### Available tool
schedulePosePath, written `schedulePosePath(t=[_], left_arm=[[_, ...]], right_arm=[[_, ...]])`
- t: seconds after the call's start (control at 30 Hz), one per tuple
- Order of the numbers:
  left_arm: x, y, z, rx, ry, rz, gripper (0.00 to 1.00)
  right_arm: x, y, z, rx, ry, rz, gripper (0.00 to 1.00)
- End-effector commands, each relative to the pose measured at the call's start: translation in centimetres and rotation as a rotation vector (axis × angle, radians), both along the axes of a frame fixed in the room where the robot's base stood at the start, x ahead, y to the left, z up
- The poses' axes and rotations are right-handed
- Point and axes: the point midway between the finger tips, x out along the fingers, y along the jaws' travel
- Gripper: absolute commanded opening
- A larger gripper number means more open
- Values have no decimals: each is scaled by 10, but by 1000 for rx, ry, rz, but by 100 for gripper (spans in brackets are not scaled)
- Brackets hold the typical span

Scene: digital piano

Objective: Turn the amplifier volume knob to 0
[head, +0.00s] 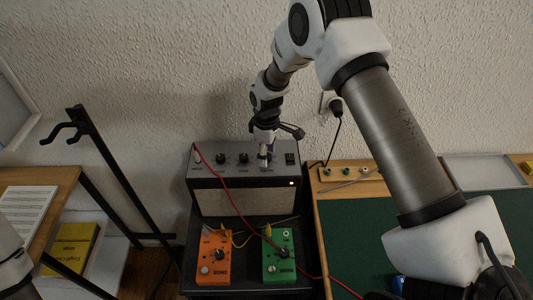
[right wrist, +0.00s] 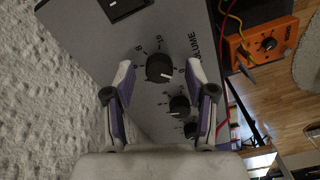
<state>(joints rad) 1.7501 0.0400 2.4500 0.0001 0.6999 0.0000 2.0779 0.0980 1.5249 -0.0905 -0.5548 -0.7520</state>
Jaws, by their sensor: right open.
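The amplifier (head: 207,182) is a grey box with a row of dark knobs along its top panel. In the right wrist view its panel (right wrist: 90,35) carries a black round volume knob (right wrist: 159,68) beside the word VOLUME, with 8 and 10 printed near it. A small pale mark shows on the knob's right side in that view. My right gripper (right wrist: 161,75) is open, with one finger on each side of this knob; I cannot tell whether they touch it. In the head view my right gripper (head: 264,152) is over the panel's right part and largely hides the knob.
Other knobs (right wrist: 179,105) sit close by in a row. A black switch (head: 290,158) is right of the gripper. A red cable (head: 235,198) crosses the amplifier front. Orange (head: 213,258) and green (head: 278,262) pedals stand in front. The wall is close behind.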

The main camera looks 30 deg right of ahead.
Motion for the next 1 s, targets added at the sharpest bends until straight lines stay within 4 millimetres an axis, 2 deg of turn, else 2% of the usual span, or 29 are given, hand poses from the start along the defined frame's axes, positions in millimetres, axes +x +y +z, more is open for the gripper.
schedulePosePath(t=[0.17, 0.4, 0.5, 0.63, 1.0], left_arm=[[0, 0, 0, 0, 0, 0, 40], [0, 0, 0, 0, 0, 0, 40], [0, 0, 0, 0, 0, 0, 40], [0, 0, 0, 0, 0, 0, 40], [0, 0, 0, 0, 0, 0, 40]], right_arm=[[2, 0, 33, 0, -4, 0, 56], [2, 1, 92, -1, -1, 1, 56], [2, 1, 107, -1, 1, 1, 56], [1, 2, 115, -1, 4, 1, 56], [1, 2, 115, -1, 4, 1, 56]])
